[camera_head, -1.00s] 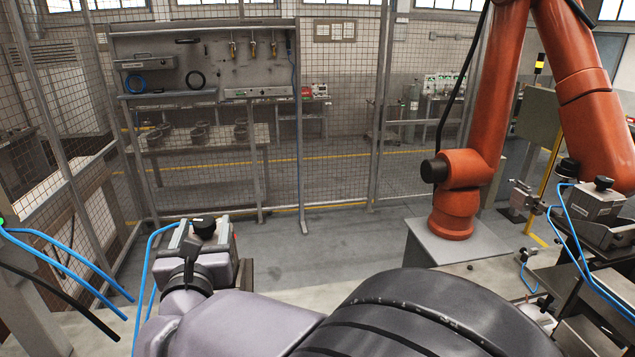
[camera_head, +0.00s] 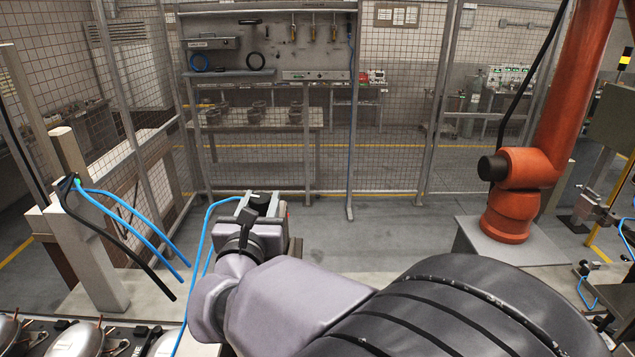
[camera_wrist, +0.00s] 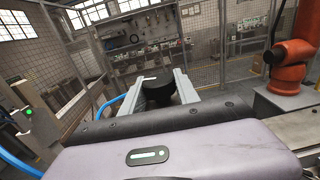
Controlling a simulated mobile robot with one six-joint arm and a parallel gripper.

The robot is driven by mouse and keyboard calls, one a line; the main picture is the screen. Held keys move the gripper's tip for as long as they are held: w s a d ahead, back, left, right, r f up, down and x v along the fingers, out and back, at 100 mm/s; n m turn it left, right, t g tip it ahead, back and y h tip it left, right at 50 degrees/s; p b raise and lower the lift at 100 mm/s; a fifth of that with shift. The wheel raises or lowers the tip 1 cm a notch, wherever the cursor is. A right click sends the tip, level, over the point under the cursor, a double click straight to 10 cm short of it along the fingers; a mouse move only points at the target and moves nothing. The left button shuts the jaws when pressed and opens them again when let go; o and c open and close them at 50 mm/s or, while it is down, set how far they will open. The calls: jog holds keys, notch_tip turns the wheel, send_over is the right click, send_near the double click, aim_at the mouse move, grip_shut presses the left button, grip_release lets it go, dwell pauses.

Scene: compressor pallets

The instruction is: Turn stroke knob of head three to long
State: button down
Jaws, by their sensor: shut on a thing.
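The head's number cannot be read. My gripper (camera_head: 260,199) is at this knob, its pale fingers on either side. In the wrist view the round black knob (camera_wrist: 159,84) sits between the two fingers of my gripper (camera_wrist: 160,86), which is shut on it. Any marks for long or short are hidden or too small to read.
Blue and black hoses (camera_head: 130,225) hang from a post on the left. Metal domed compressors (camera_head: 80,341) sit at the lower left. An orange robot arm (camera_head: 530,180) stands on the right. A mesh fence (camera_head: 400,130) closes off the back.

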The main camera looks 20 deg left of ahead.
jog(key=m+h, duration=0.2)
jog(key=h, duration=0.1)
jog(key=shift+t, duration=0.3)
jog(key=m+h+p, duration=0.1)
jog(key=m+h, duration=0.1)
jog(key=h, duration=0.1)
jog(key=shift+r+h+p, duration=0.1)
jog(key=shift+h+p, duration=0.2)
jog(key=m+h+p, duration=0.2)
jog(key=h+p, duration=0.1)
jog(key=shift+m+g+h, duration=0.3)
jog(key=shift+g, duration=0.1)
jog(key=shift+d+m+h+p, duration=0.1)
jog(key=shift+m+h+p, duration=0.2)
jog(key=shift+h+p, duration=0.2)
jog(key=shift+g+h, duration=0.3)
jog(key=c, duration=0.9)
grip_release()
jog(key=shift+s, duration=0.1)
